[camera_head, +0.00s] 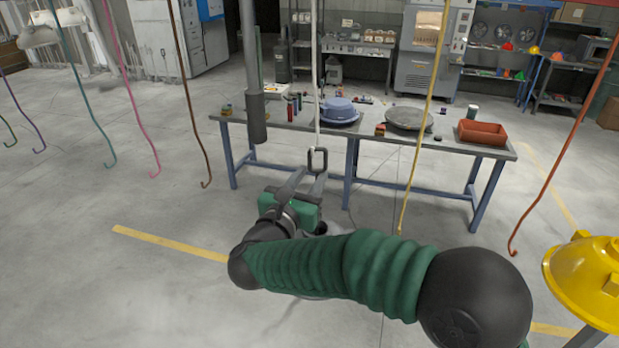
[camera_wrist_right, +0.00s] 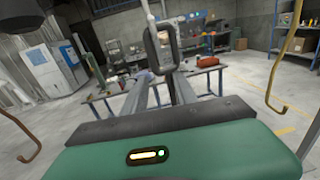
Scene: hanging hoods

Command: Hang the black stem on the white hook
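The white hook (camera_head: 317,95) hangs from above at the centre of the head view, and its lower end meets the top of a black loop. This loop is the top of the black stem (camera_head: 325,161); it also shows large in the wrist view (camera_wrist_right: 175,45). I cannot tell whether the hook's tip passes through the loop. My right gripper (camera_head: 312,176) is just below the loop, its two fingers apart on either side of the stem. My left gripper is out of view.
A yellow hook (camera_head: 424,120) and an orange hook (camera_head: 560,170) hang to the right, a brown hook (camera_head: 192,100) to the left. A yellow hood (camera_head: 585,275) is at lower right. A workbench (camera_head: 370,135) stands behind, and a grey post (camera_head: 255,115) hangs left.

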